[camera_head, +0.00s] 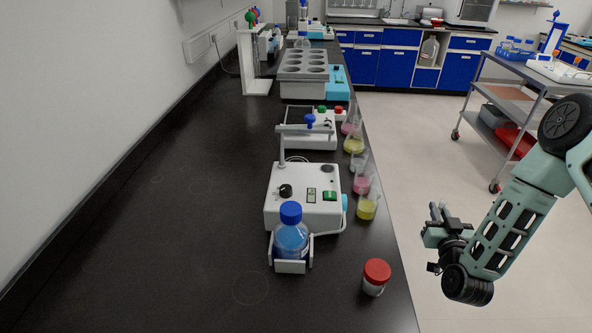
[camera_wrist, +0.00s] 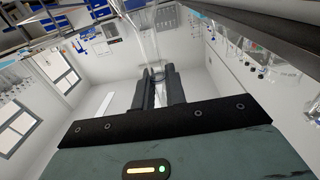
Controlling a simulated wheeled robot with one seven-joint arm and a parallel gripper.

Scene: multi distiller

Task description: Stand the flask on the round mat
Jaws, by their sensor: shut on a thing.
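My gripper (camera_head: 437,213) is off the right edge of the bench, over the floor. In the wrist view its fingers (camera_wrist: 159,84) are close together around a clear, see-through glass thing (camera_wrist: 151,42), which looks like the flask; its outline is faint. I cannot make the flask out in the head view. No clearly raised round mat shows; a faint thin circle (camera_head: 250,288) lies on the black bench, front left of the red-capped jar, and I cannot tell whether it is the mat.
A blue-capped bottle (camera_head: 291,238) stands in a holder before a white device (camera_head: 305,200). A red-capped jar (camera_head: 375,277) is near the bench edge. Several small flasks, one yellow (camera_head: 367,208), line that edge. The left of the bench (camera_head: 150,250) is clear. A trolley (camera_head: 510,100) stands right.

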